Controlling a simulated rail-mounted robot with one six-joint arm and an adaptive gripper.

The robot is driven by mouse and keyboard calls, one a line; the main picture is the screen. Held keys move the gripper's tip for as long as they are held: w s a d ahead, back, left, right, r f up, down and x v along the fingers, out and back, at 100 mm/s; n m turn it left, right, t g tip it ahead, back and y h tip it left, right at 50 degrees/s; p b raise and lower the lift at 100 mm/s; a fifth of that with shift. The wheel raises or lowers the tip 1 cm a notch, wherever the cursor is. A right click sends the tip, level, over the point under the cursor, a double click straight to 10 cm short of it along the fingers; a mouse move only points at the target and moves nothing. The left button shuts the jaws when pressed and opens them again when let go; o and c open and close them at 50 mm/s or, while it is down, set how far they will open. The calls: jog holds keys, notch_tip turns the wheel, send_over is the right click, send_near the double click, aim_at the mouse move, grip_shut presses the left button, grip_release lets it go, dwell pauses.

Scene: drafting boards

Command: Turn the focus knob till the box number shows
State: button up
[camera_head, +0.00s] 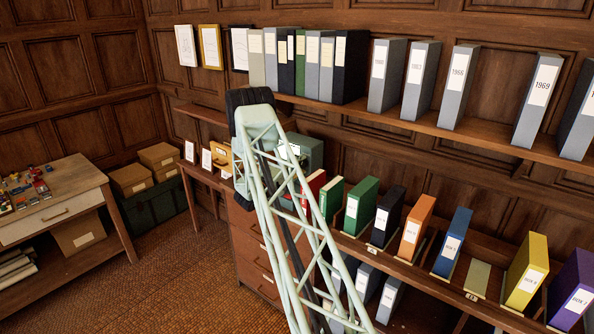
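No focus knob and no readout of a box number can be made out. A grey-green boxy device (312,150) stands on the side table at the back, partly hidden behind my pale green lattice arm. I cannot tell whether it carries a knob. Numbered box files stand on the lower shelf: green (361,205), black (386,216), orange (415,227), blue (453,243), yellow (526,270) and purple (574,291). My gripper is not in view; only the arm's links show.
A yellow case (233,157) and small framed cards (207,160) sit left of the device. A workbench (62,190) with small items stands left. The floor (165,280) between is clear.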

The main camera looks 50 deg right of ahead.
jog(key=shift+d, duration=0.4)
jog(key=shift+f+m+b, duration=0.1)
jog(key=shift+m+b, duration=0.2)
jog(key=shift+b, duration=0.15)
jog(key=m+b, duration=0.2)
jog(key=shift+b, duration=0.4)
jog(key=shift+m+b, duration=0.85)
jog(key=shift+m, duration=0.15)
jog(key=shift+c, duration=0.2)
jog(key=c, duration=0.8)
jog(key=shift+c, duration=0.2)
